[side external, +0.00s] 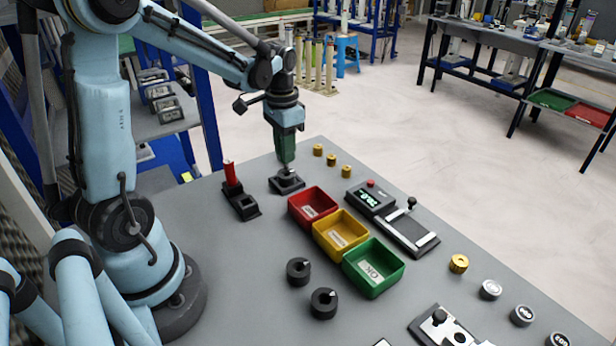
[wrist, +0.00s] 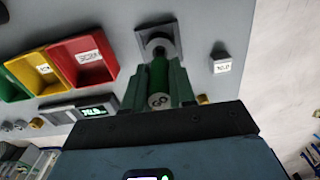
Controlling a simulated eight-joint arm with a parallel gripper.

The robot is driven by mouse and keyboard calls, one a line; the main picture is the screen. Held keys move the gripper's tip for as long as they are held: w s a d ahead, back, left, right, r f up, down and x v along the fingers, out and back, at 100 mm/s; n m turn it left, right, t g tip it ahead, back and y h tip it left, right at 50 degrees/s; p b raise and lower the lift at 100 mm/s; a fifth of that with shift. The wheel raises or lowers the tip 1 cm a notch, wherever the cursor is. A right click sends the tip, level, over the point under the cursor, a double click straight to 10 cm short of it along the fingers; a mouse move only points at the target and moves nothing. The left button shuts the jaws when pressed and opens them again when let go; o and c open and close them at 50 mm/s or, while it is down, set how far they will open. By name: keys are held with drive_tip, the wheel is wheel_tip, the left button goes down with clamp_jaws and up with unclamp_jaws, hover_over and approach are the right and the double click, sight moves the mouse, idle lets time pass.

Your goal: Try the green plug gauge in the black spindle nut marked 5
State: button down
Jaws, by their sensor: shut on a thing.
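My gripper (side external: 286,160) points down and is shut on the green plug gauge (wrist: 158,78). The gauge stands between the fingers in the wrist view, its pale, marked end facing the camera. Its lower end is over a dark square holder (side external: 287,184), which also shows in the wrist view (wrist: 146,34). I cannot tell if the gauge touches or enters it. Two black ring-shaped nuts, a rear one (side external: 298,271) and a front one (side external: 323,303), lie on the grey table; I cannot read a 5 on either.
A red gauge (side external: 230,173) stands in a black stand (side external: 242,205) left of the holder. Red (side external: 313,205), yellow (side external: 340,234) and green (side external: 373,267) trays stand to the right. A display box (side external: 371,198) is behind them. Small brass pieces (side external: 332,160) stand near the back edge.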

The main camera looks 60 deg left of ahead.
drive_tip(key=shift+f, duration=1.45)
idle(0.8)
drive_tip(key=shift+r, duration=0.1)
drive_tip(key=shift+r, duration=3.2)
